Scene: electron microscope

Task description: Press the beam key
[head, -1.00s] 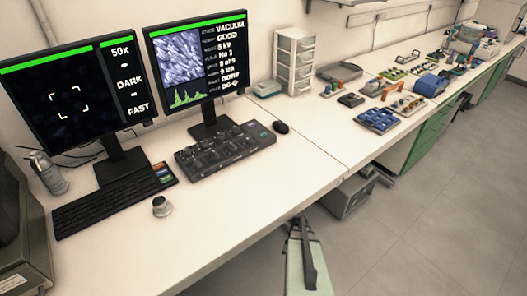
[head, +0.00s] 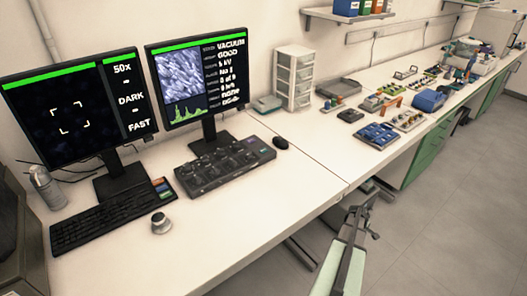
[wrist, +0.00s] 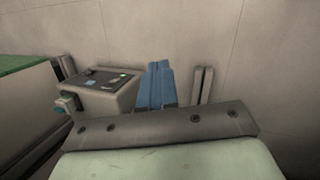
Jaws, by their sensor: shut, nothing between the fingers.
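A small strip of orange, green and blue keys (head: 161,188) sits at the right end of the black keyboard (head: 95,217). A dark control panel (head: 225,165) with knobs lies right of it. I cannot tell which key is the beam key. The left monitor (head: 75,115) reads 50x, DARK and FAST over a dark picture with a corner frame. My gripper (head: 372,208) is off the bench's front edge, over the floor, well right of the keys. In the wrist view its blue fingers (wrist: 160,76) are side by side, shut and empty. No keys show there.
A silver-topped knob (head: 160,223) stands on the bench in front of the keyboard. The right monitor (head: 200,80) reads VACUUM GOOD. A mouse (head: 281,142), a drawer tower (head: 294,80) and a blue tray (head: 377,136) stand farther right. The bench's front left is clear.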

